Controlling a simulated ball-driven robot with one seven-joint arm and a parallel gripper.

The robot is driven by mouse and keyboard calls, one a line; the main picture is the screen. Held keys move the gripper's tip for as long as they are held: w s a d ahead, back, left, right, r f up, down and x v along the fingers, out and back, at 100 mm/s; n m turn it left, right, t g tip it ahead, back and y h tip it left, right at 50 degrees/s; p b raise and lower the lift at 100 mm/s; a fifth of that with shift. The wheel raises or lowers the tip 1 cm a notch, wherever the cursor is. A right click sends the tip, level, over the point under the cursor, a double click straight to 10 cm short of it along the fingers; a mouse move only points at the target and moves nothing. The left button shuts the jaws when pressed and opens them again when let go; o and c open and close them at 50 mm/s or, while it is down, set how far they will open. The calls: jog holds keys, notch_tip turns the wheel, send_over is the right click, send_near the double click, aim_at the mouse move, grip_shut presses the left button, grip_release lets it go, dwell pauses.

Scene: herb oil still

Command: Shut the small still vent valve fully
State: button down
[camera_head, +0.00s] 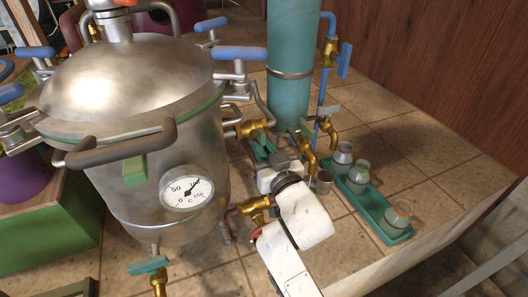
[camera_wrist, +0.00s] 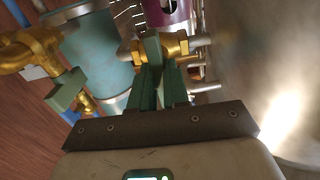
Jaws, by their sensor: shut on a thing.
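A small brass valve (camera_wrist: 176,46) with a green lever handle (camera_wrist: 153,50) shows at the top middle of the wrist view. Its pipe runs right to the steel still. The lever looks crosswise to this pipe; its exact angle is hard to tell. My gripper (camera_wrist: 158,88) has its green fingers closed around the lever's near end. In the head view the brass valve (camera_head: 256,126) is right of the still (camera_head: 140,85), and my gripper (camera_head: 266,152) reaches it from the front. The lever is mostly hidden there.
A teal column (camera_head: 290,60) stands behind the valve. Another brass valve with a green handle (camera_wrist: 67,92) is at the left of the wrist view. A teal tray (camera_head: 365,207) with several jars stands right of my gripper. A lower brass valve (camera_head: 256,208) is close to my wrist.

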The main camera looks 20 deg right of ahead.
jog(key=shift+f, duration=0.15)
jog(key=c, duration=1.1)
grip_release()
jog(key=s, duration=1.1)
jog(key=shift+w, duration=0.1)
jog(key=s+d+f+m+g+h+p, duration=0.1)
jog(key=s+d+f+g+h+p, duration=0.1)
jog(key=s+d+f+g+p, duration=0.65)
jog(key=s+f+g, duration=0.1)
jog(key=s+g, duration=0.1)
jog(key=s, duration=0.3)
jog(key=s+f+g+y+p, duration=0.1)
jog(key=s+f+g, duration=0.1)
jog(key=s, duration=0.4)
jog(key=s+f+n+g+p, duration=0.1)
jog(key=s+f+g, duration=0.1)
jog(key=s+g, duration=0.2)
jog(key=shift+s+a+y, duration=0.15)
jog(key=shift+s+y, duration=0.15)
jog(key=shift+s, duration=0.8)
